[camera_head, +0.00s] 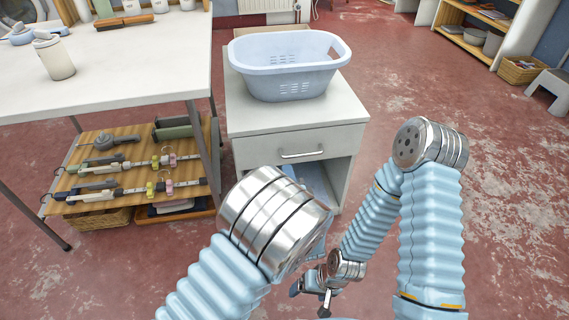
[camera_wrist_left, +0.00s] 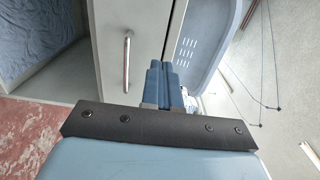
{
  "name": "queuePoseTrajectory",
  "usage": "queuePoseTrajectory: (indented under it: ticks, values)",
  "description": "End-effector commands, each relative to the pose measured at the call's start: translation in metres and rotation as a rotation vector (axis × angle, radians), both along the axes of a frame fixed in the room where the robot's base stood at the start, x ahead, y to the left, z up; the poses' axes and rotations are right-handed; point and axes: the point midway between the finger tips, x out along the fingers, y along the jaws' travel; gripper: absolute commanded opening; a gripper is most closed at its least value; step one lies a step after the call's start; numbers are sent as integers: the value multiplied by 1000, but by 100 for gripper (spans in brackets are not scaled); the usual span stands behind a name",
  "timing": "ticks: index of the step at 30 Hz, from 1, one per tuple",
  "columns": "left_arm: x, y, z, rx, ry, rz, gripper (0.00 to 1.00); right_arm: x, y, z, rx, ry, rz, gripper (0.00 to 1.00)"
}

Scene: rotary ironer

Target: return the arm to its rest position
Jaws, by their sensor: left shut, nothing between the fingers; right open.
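My left arm (camera_head: 215,285) comes in from the lower left, with its large silver joint (camera_head: 275,222) in front of the cabinet; in the head view its gripper is hidden behind this joint or too unclear to make out. In the left wrist view my left gripper (camera_wrist_left: 165,72) has its blue fingers together, with nothing between them, in front of the drawer front and the tub. My right arm (camera_head: 430,230) bends at a silver elbow at the right and folds back down. My right gripper (camera_head: 310,294) is open and empty, low in the middle of the picture.
A white cabinet (camera_head: 245,119) has a drawer with a metal handle (camera_head: 302,155) and an open compartment below holding blue cloth (camera_wrist_left: 35,35). A pale blue tub (camera_head: 290,82) stands on it. A white table (camera_head: 130,90) is at left. The red floor (camera_head: 515,230) at right is clear.

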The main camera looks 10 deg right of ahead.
Motion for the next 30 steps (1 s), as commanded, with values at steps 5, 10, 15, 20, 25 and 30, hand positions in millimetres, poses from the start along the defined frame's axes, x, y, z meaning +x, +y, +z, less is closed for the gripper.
queuePoseTrajectory:
  ticks: [5, 10, 15, 20, 25, 30]
  values:
    - [-9, 0, 0, 0, 1, 0, 0, 0, 0, -1, -1, 0, -1, 85]
    - [-7, 25, -18, 17, 78, 74, 0, 0, 0, 0, -1, 1, -1, 85]
    - [-22, 116, -91, 54, 411, 341, 0, 0, 0, 2, 0, 1, 0, 85]
    - [-97, 202, -175, -15, 903, 626, 0, -1, 1, 5, 2, 1, 2, 85]
    - [-222, 219, -234, -419, 1495, 860, 0, -1, 3, 10, 4, 3, 5, 85]
    - [-258, 182, -237, -1101, 1668, 954, 0, -2, 4, 14, 7, 4, 7, 85]
